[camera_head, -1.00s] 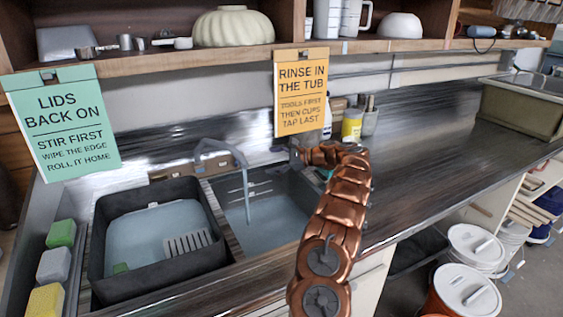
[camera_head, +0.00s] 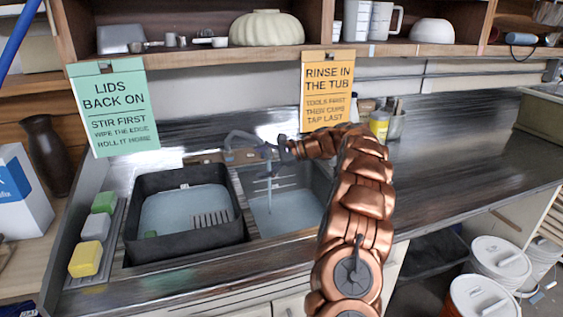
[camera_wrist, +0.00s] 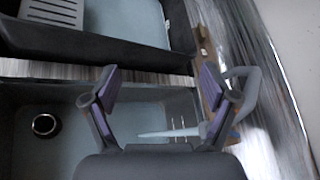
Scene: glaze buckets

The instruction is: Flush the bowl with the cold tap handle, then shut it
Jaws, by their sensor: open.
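The grey tap (camera_head: 243,137) arches over the right-hand sink bowl (camera_head: 303,217); it also shows at the right of the wrist view (camera_wrist: 247,92). A thin pale strand (camera_head: 269,190), apparently running water, drops from the spout into the bowl. In the wrist view the bowl (camera_wrist: 75,150) shows a round drain (camera_wrist: 46,125). My gripper (camera_head: 283,148) is just right of the spout in the head view. In the wrist view my gripper (camera_wrist: 158,84) is open, with nothing between its fingers; the right finger overlaps the tap. I cannot make out the cold handle.
A black tub (camera_head: 185,254) with water and a slotted grey piece sits left of the bowl. Sponges (camera_head: 96,227) lie on a tray at the left. An orange sign (camera_head: 327,88) hangs behind the tap.

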